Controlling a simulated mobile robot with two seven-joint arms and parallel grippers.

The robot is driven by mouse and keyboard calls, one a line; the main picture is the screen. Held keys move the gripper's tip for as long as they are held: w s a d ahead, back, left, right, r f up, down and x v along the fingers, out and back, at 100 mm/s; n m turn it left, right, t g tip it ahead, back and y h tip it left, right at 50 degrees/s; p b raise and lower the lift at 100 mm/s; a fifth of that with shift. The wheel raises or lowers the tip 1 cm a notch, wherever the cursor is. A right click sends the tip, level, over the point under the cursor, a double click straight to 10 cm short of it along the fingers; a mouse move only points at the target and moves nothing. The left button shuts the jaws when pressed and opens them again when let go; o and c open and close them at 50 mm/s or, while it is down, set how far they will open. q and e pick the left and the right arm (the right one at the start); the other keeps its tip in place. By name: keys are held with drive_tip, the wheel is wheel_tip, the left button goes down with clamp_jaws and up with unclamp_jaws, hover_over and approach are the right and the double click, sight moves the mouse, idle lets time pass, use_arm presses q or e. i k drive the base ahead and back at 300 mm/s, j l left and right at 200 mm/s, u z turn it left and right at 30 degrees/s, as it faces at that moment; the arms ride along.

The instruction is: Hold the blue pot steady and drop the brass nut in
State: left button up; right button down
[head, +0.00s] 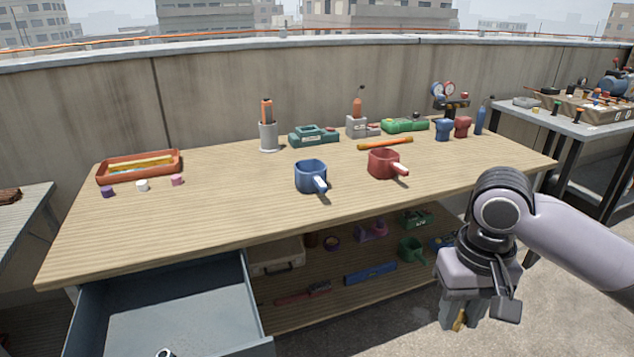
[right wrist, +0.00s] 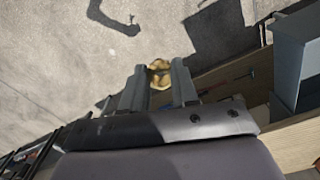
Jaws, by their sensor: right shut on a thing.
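The blue pot (head: 311,176) stands upright on the wooden workbench, its handle pointing toward the front right. A red pot (head: 383,163) of like shape stands to its right. My right gripper (head: 460,318) hangs in front of the bench at the lower right, well away from the blue pot. It is shut on the brass nut (head: 459,320). The nut also shows between the fingers in the right wrist view (right wrist: 159,74). My left gripper is in neither view. The inside of the blue pot is mostly hidden.
The workbench (head: 230,208) has free room around the pots. An open drawer (head: 170,310) juts out at the front left. An orange tray (head: 140,166) and small blocks are at the left. Tools and cups line the back. A shelf below holds several items.

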sight(310, 174)
drive_tip(key=i+l+u, duration=0.15)
drive_tip(key=l, duration=0.25)
drive_tip(key=i+l+u, duration=0.15)
drive_tip(key=l, duration=0.25)
drive_tip(key=i+l+u, duration=0.15)
drive_tip(key=l, duration=0.3)
